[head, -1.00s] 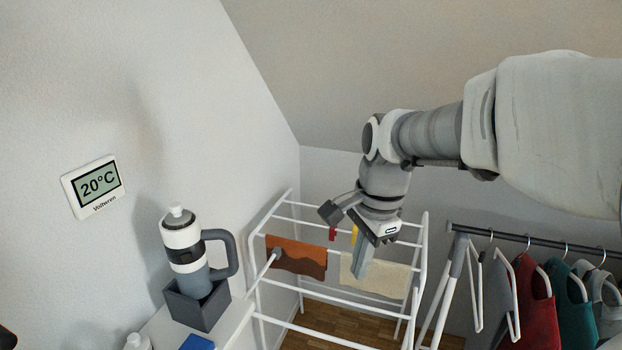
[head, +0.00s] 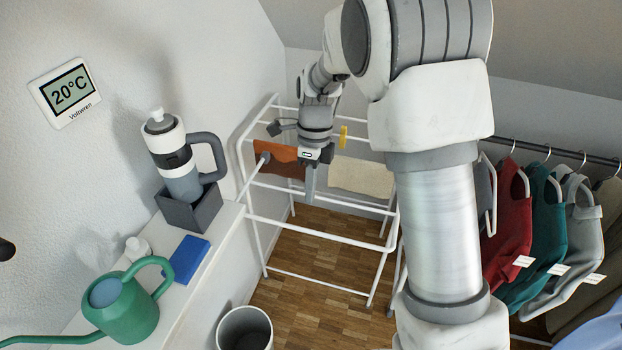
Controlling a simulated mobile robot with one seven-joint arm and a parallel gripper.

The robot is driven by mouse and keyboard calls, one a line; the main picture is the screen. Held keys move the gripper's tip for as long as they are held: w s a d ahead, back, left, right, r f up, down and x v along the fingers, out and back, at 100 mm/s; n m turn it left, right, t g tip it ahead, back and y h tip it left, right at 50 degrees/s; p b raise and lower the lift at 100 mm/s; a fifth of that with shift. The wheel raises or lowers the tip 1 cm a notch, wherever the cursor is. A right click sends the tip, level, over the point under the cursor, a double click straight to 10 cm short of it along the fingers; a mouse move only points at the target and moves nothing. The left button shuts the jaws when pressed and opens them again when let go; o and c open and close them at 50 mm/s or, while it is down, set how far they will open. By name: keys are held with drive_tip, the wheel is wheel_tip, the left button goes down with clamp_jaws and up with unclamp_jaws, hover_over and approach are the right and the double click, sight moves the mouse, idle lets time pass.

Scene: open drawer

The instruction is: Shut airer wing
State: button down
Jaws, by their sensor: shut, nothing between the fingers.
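The white airer (head: 315,239) stands on the wooden floor in the middle of the head view. A brown cloth (head: 279,160) and a cream cloth (head: 361,178) hang on its bars, and a yellow peg (head: 343,137) shows near the cream cloth. A rod with a grey knob (head: 263,158) shows at its left side. My gripper (head: 310,190) points down at the airer, between the two cloths, and is shut and empty. I cannot tell whether it touches a bar. My arm hides part of the airer's right side.
At the left, a white shelf (head: 217,233) carries a green watering can (head: 126,312), a blue block (head: 186,260) and a grey-handled bottle (head: 180,170) in a holder. A bin (head: 244,330) stands below. Clothes (head: 508,232) hang on a rail at the right.

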wheel_tip(320, 180, down, 8)
drive_tip(key=s, duration=0.1)
drive_tip(key=shift+s+a+f, duration=0.2)
drive_tip(key=shift+s+a, duration=0.05)
drive_tip(key=shift+f, duration=0.1)
